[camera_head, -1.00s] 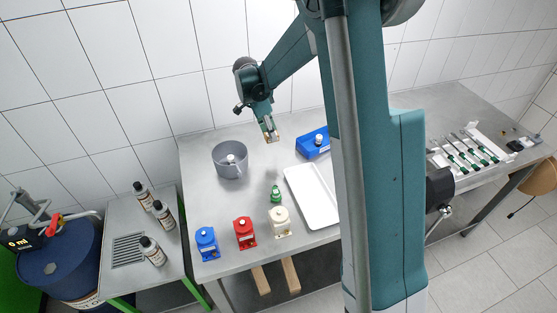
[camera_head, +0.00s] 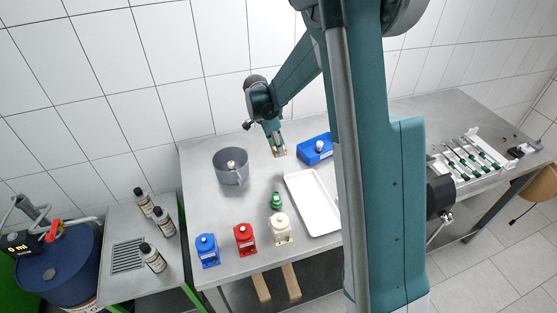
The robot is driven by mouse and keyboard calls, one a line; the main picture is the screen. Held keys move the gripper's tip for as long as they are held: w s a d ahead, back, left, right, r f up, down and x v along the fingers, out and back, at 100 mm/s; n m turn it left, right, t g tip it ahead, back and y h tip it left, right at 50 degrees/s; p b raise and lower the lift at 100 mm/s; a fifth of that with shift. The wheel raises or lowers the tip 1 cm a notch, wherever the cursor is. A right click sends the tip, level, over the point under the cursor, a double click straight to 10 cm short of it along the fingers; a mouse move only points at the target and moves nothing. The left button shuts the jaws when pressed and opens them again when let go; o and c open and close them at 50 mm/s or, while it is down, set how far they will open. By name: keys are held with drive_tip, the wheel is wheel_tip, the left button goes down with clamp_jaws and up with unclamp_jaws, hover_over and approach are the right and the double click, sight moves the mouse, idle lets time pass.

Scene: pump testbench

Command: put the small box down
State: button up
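My gripper (camera_head: 279,151) points down over the back middle of the steel table (camera_head: 262,180), between the grey pot and the blue box. Its tip is small in view, with tan and dark patches. I cannot tell whether these are its fingers or a small box held between them, nor whether the tip touches the table. No separate small box can be made out on the bare table near it. A blue box (camera_head: 311,154) with a white round knob on it stands right of my gripper.
A grey pot (camera_head: 226,176) stands left, a white tray (camera_head: 322,221) front right. Blue (camera_head: 207,255), red (camera_head: 245,241) and cream (camera_head: 280,232) pumps line the front edge, with a small green item (camera_head: 276,201) behind. Bare table lies between pot and tray. My arm hides the table's middle right.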

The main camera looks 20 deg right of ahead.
drive_tip(key=shift+f, duration=1.5)
drive_tip(key=shift+f, duration=1.9)
drive_tip(key=shift+f, duration=0.15)
drive_tip(key=o, duration=0.9)
drive_tip(key=shift+r, duration=0.25)
drive_tip(key=v, duration=1.1)
drive_tip(key=shift+a+r, duration=0.2)
drive_tip(key=shift+r, duration=0.2)
